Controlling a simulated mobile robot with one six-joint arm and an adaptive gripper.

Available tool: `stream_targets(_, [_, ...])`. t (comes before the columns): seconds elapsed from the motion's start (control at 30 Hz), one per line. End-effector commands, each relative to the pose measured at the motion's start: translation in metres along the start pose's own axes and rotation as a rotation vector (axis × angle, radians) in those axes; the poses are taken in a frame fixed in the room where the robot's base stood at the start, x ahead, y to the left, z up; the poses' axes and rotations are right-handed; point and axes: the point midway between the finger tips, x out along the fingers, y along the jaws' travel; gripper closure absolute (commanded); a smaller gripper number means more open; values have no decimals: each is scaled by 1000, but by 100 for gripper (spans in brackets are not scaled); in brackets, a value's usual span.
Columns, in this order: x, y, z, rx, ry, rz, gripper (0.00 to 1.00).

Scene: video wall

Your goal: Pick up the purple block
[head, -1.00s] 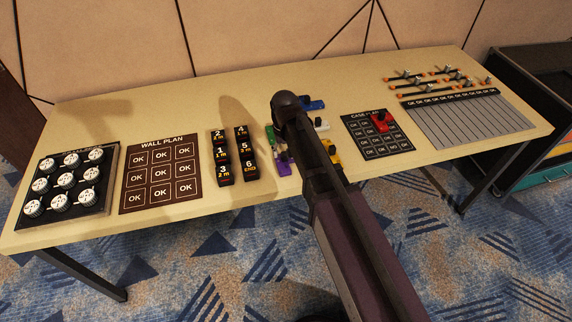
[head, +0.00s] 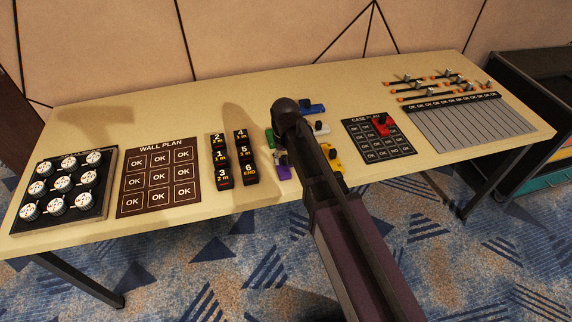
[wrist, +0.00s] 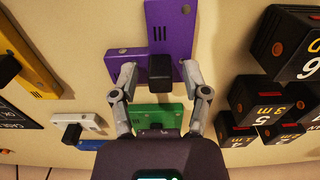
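The purple block (wrist: 170,28) lies flat on the table at the top of the wrist view, with a black knob (wrist: 160,68) at its near end. A paler purple piece (wrist: 121,55) shows beside it; I cannot tell whether it is a separate block. In the head view the purple block (head: 284,173) is partly hidden by my arm. My gripper (wrist: 159,76) is open over the block's near end. Its fingers stand on either side of the knob, with gaps showing. In the head view my gripper is mostly hidden behind my arm.
A green block (wrist: 160,114) lies under my gripper. White (wrist: 78,128) and yellow (wrist: 28,58) blocks lie to its left, and black numbered blocks (wrist: 290,45) stand close on its right. The wall plan board (head: 160,207) and case plan board (head: 378,152) lie farther out.

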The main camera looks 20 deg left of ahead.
Motion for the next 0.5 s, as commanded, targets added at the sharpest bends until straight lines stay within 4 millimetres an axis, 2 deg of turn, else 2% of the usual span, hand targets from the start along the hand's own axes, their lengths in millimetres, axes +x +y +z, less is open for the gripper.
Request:
stream_targets(0.03, [0, 0, 0, 0, 0, 0, 67])
stream_targets(0.13, [0, 0, 0, 0, 0, 0, 97])
stream_targets(0.17, [0, 0, 0, 0, 0, 0, 100])
stream_targets(0.5, [0, 0, 0, 1, 0, 0, 100])
